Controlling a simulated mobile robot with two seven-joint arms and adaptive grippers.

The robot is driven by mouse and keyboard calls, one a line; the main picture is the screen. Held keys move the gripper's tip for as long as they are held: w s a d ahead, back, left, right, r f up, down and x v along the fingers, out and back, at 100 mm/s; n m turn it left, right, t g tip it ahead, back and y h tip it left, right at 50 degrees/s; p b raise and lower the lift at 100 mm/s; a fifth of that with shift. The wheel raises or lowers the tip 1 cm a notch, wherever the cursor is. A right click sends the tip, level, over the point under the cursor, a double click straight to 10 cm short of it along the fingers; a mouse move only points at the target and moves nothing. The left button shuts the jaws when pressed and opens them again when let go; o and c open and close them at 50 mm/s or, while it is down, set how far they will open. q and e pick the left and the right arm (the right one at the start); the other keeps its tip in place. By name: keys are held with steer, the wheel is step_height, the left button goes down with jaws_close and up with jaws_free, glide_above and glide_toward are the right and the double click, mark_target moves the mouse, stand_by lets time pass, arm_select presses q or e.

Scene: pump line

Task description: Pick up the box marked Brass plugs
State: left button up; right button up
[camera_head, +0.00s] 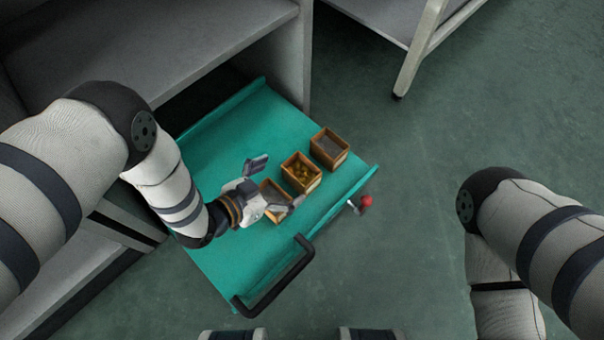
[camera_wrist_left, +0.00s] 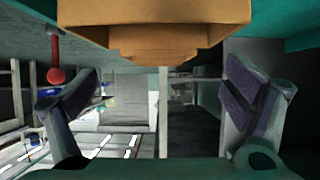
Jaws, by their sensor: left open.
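Three small open wooden boxes stand in a row in a teal drawer (camera_head: 235,255). The middle box (camera_head: 300,181) holds brass-coloured pieces; no marking is readable on any box. The far box (camera_head: 329,149) has grey contents. The near box (camera_head: 271,187) is partly hidden by my left gripper (camera_head: 279,181). That gripper is open, with one finger to the left of the boxes and one on the near side. In the left wrist view a box (camera_wrist_left: 155,17) fills the top, beyond the open fingers (camera_wrist_left: 163,72); I cannot tell which box. My right gripper is out of view.
The drawer juts from a grey cabinet (camera_head: 200,40), with a black handle (camera_head: 275,280) and a red knob (camera_head: 365,202) at its front. A grey table leg (camera_head: 415,55) stands at the top.

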mark_target(297, 172)
arm_select(q)
steer(key=b+x, duration=0.3)
steer(key=x, duration=0.2)
steer(key=shift+d+f, duration=0.1)
steer(key=shift+f, duration=0.15)
steer(key=shift+w+d, duration=0.1)
steer(key=shift+w, duration=0.05)
steer(key=shift+r, duration=0.15)
steer(key=c, duration=1.4)
steer(key=shift+c, duration=0.2)
